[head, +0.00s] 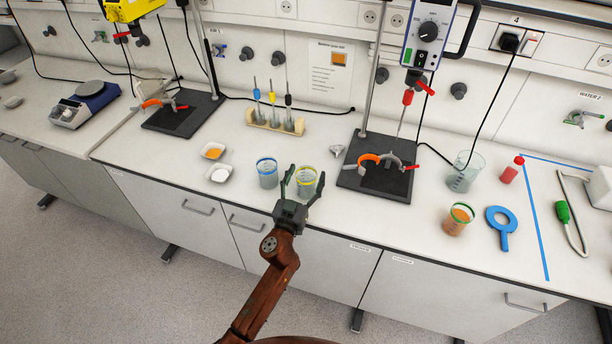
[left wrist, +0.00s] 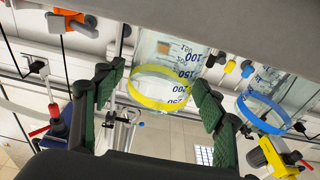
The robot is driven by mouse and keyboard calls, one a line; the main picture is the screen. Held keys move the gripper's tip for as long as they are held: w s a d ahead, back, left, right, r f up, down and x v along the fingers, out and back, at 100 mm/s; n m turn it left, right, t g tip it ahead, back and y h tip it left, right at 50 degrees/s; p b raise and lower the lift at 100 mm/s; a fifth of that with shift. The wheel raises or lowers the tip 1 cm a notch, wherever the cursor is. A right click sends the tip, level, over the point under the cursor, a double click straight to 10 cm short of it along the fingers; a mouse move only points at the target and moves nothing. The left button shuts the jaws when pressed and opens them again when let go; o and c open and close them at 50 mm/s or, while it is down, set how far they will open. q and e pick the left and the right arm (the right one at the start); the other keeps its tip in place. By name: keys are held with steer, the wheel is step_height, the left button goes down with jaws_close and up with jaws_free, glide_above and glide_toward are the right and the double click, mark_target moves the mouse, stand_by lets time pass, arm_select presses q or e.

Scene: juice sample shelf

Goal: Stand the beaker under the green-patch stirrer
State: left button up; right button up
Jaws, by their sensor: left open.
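A clear beaker with a yellow band (head: 307,182) stands near the front edge of the bench. It also shows upside down in the left wrist view (left wrist: 165,88). My left gripper (head: 304,180) is open, its fingers on either side of this beaker; whether they touch it I cannot tell. A blue-banded beaker (head: 267,174) stands just left of it. The stirrer with the green patch (head: 428,38) hangs at the upper right above a dark stand base (head: 372,182). An orange-and-grey clamp (head: 368,160) shows over that base.
A yellow stirrer (head: 128,8) hangs over another stand base (head: 183,122) at left. Two small dishes (head: 218,174) sit left of the beakers.

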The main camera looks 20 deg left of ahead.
arm_select(q)
steer(key=s+f, duration=0.1)
steer(key=s, duration=1.1)
steer(key=shift+a+f, duration=0.2)
steer(key=shift+f, duration=0.05)
